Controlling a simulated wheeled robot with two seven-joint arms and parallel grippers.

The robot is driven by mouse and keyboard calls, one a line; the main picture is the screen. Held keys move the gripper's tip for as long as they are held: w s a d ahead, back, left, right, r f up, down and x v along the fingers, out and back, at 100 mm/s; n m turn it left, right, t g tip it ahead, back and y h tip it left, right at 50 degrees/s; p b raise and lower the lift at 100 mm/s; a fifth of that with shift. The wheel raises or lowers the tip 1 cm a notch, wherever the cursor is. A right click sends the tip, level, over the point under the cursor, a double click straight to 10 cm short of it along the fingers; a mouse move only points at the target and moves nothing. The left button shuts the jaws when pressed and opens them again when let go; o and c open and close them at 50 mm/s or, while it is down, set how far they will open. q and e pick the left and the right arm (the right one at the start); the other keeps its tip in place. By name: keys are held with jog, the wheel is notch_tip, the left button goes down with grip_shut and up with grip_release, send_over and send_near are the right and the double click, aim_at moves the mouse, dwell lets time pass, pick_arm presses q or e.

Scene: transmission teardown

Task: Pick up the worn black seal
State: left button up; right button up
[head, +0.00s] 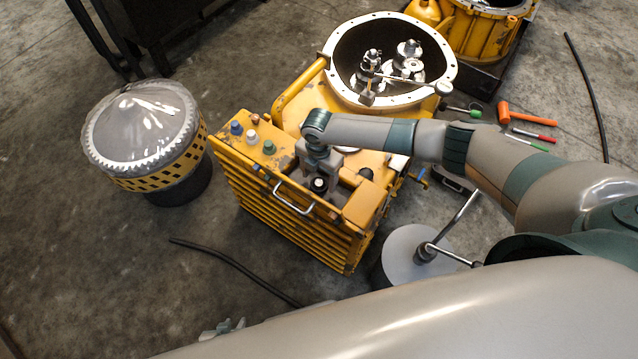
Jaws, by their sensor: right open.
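A small black ring-shaped part (320,185), which looks like the worn black seal, sits on top of the yellow ribbed unit near its front edge. My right gripper (318,174) points down at it, open, with its grey fingers around or just above it. I cannot tell whether they touch it. A small grey piece at the bottom edge looks like my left gripper (224,328). It is mostly hidden behind my large arm link, so its jaws cannot be read.
The yellow ribbed unit (290,222) has a metal handle and coloured caps. Behind it stands an open round yellow housing (335,88) with gears inside. A wrapped drum (142,130) stands left. An orange hammer (525,114) and pens lie right. A black hose (232,264) crosses the floor.

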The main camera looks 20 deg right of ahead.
jog(key=shift+f, duration=0.9)
jog(key=c, duration=1.1)
